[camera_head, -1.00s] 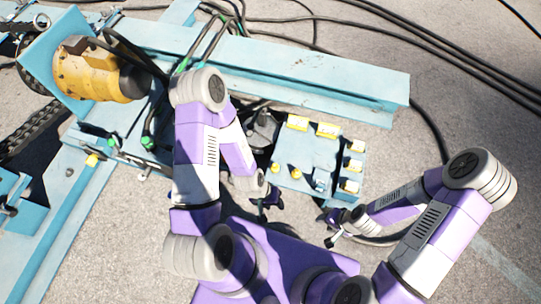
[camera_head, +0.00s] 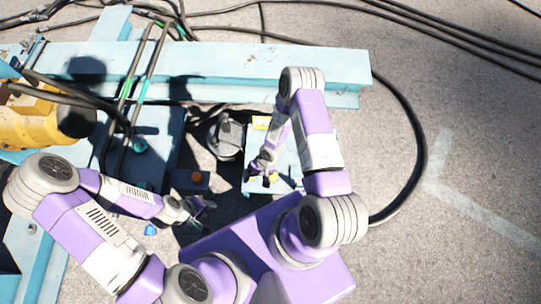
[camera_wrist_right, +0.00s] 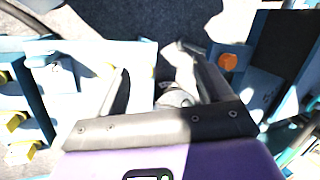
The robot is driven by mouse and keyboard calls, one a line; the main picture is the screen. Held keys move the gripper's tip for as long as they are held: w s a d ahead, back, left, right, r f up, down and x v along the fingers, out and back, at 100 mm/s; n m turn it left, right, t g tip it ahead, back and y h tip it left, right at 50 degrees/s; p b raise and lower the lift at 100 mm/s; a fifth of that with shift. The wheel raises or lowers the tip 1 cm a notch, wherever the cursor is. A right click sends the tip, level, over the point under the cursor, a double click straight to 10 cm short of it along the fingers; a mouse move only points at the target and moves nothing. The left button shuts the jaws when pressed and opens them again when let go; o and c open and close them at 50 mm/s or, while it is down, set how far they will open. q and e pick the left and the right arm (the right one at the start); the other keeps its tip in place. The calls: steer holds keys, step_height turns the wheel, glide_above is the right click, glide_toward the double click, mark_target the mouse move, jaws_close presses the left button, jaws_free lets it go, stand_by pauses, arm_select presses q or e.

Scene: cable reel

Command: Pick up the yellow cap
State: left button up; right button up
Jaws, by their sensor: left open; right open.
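A light blue box (camera_head: 258,186) with yellow caps stands in front of my base in the head view. One yellow cap (camera_head: 261,122) shows at its back edge; my right arm hides much of the box. My right gripper (camera_head: 263,180) is over the box's front left part, open. Yellow caps (camera_wrist_right: 17,121) show there at the left, apart from the fingers. My left gripper (camera_head: 203,206) is open and empty, low to the left of the box.
A blue beam (camera_head: 240,66) crosses behind the box. A grey cylindrical part (camera_head: 227,138) stands left of the box, and an orange knob (camera_head: 197,177) is further left. A yellow motor (camera_head: 35,122) is at far left. Black cables (camera_head: 421,150) curve at the right, where open ground lies.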

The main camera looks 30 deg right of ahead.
steer(key=w+d+f+h, duration=0.1)
steer(key=d+f, duration=0.2)
steer(key=f, duration=0.2)
steer(key=w+d+f+h, duration=0.1)
steer(key=d+f, duration=0.2)
steer(key=f, duration=0.3)
steer(key=w+d+f+n+h, duration=0.1)
steer(key=d+f+h, duration=0.1)
steer(key=d+f, duration=0.2)
steer(key=shift+w+f+b, duration=0.4)
steer(key=shift+f, duration=0.45)
steer(key=shift+w+d+f, duration=0.1)
steer(key=shift+d+f, duration=0.15)
steer(key=shift+f, duration=0.05)
steer(key=f+b, duration=0.7)
steer(key=b, duration=0.1)
steer(key=shift+w+f, duration=0.2)
steer(key=shift+w, duration=0.05)
steer(key=shift+r, duration=0.1)
steer(key=c, duration=1.3)
steer(key=shift+r, duration=0.1)
